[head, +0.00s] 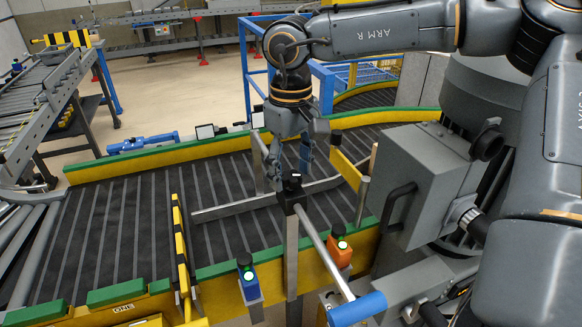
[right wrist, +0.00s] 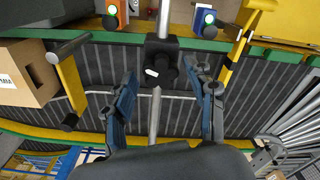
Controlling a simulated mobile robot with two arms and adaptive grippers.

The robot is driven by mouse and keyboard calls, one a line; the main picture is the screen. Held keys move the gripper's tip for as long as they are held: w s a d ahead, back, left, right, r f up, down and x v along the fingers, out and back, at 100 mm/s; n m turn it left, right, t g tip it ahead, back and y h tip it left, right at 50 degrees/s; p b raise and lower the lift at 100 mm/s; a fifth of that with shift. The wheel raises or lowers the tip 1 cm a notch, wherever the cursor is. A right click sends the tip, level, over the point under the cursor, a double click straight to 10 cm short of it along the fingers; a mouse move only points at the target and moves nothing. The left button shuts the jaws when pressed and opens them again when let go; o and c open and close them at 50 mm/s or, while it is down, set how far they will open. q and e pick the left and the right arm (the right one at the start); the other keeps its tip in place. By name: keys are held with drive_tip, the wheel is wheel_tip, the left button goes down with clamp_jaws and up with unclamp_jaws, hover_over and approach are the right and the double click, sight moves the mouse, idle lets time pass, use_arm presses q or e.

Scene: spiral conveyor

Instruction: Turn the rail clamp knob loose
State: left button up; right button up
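The rail clamp knob (head: 292,180) is small and black, on a dark clamp on top of a grey post. It also shows in the right wrist view (right wrist: 166,68), with a white mark on its left side. My right gripper (head: 290,162) points down just above the knob. In the right wrist view, its two blue-grey fingers (right wrist: 167,76) are open, one on each side of the knob, with gaps to it. The steel rail rod (head: 325,250) runs from the clamp to a blue grip (head: 357,308). My left gripper is not in view.
The dark conveyor belt (head: 130,215) curves behind the clamp, with green and yellow edges. A green-lit blue button post (head: 248,279) and an orange one (head: 338,250) stand near it. A cardboard box (right wrist: 25,75) shows in the right wrist view.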

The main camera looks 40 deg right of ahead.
sight(291, 175)
drive_tip(key=shift+r, duration=0.1)
wheel_tip(291, 175, up, 12)
idle(0.6)
idle(0.4)
